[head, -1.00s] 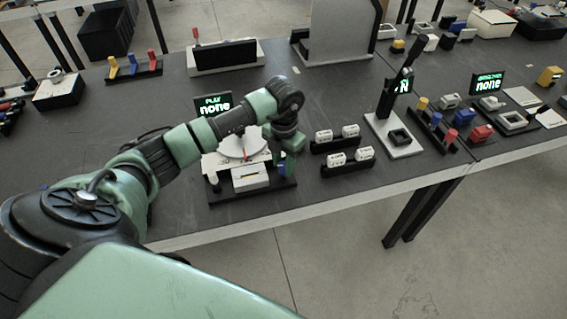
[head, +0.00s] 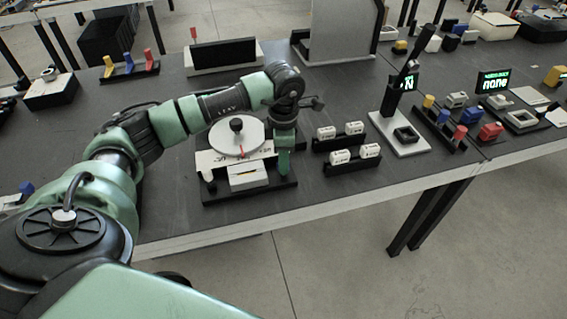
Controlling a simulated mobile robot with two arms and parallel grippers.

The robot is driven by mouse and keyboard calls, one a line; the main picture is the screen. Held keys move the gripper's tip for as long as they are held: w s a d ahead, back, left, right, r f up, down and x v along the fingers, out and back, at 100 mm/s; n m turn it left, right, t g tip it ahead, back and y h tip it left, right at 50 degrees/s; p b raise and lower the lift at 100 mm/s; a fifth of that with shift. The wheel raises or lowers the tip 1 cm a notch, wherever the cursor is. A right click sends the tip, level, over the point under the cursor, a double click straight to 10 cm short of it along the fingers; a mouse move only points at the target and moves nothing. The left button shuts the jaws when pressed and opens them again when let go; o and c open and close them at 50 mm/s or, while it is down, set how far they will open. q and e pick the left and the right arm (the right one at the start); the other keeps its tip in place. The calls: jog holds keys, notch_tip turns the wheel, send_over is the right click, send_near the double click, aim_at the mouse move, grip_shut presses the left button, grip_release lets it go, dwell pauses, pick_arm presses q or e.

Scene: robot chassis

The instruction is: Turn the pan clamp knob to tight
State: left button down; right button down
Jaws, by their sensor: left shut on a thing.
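A small apparatus on a black base (head: 226,193) stands near the table's front edge. It has a round white pan (head: 226,139) with a black knob on top, a red pointer (head: 242,150) and a white front box (head: 247,177). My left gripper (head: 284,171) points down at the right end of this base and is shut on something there. The pan clamp knob itself is hidden behind the gripper, so its angle cannot be told. My right gripper is not in view.
Two black racks with white blocks (head: 340,157) stand just right of the gripper. Further right are a grey lever stand (head: 402,137) and a rack of coloured pegs (head: 440,126). A white-framed black panel (head: 224,56) stands behind. Bare table lies left of the apparatus.

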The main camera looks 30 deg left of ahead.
pick_arm(q)
jog(key=shift+m+b, duration=0.35)
jog(key=shift+m, duration=0.35)
jog(key=shift+r, duration=0.1)
jog(key=c, duration=1)
grip_release()
notch_tip(320, 180, up, 8)
jog(key=shift+f+b, duration=0.15)
jog(key=shift+b, duration=0.35)
